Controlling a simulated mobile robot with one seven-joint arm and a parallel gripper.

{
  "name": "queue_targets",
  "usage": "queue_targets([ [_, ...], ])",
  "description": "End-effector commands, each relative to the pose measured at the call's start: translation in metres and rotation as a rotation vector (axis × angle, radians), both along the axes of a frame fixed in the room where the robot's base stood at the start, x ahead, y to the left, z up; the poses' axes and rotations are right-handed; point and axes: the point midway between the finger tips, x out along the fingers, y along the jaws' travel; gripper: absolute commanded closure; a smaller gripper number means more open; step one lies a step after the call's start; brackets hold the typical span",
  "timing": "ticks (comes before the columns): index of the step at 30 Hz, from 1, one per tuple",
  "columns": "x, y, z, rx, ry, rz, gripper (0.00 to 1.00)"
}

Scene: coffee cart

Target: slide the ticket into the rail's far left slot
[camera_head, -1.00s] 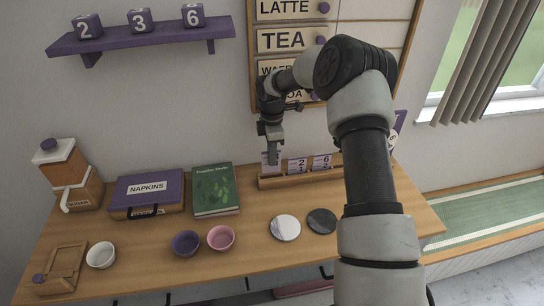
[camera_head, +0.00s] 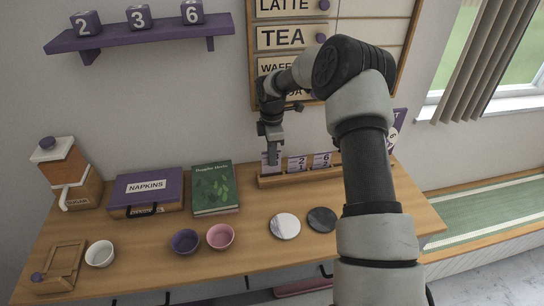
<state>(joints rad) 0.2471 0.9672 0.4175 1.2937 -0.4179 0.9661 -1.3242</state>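The wooden ticket rail (camera_head: 283,180) stands at the back of the counter, right of the green book. Two numbered tickets stand in it: one marked 2 (camera_head: 297,163) and, to its right, one marked 6 (camera_head: 321,160). A pale lilac ticket (camera_head: 266,164) is at the rail's left end, directly below my gripper (camera_head: 272,158). My gripper points down with its fingers at this ticket. The fingers are too small to tell whether they grip it. I cannot tell whether its lower edge is inside the slot. My arm hides the rail's right end.
A green book (camera_head: 215,188) and a napkin box (camera_head: 146,192) lie left of the rail. The menu board (camera_head: 290,40) hangs on the wall behind my arm.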

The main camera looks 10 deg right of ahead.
Motion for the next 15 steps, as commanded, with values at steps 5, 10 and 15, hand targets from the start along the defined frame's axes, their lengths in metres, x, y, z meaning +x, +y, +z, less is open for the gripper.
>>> queue_targets([
  [5,0.0001,0.0,0.0003,0.0,0.0,0.0,1.0],
  [10,0.0001,0.0,-0.0001,0.0,0.0,0.0,1.0],
  [15,0.0,0.0,-0.004,0.0,0.0,0.0,1.0],
])
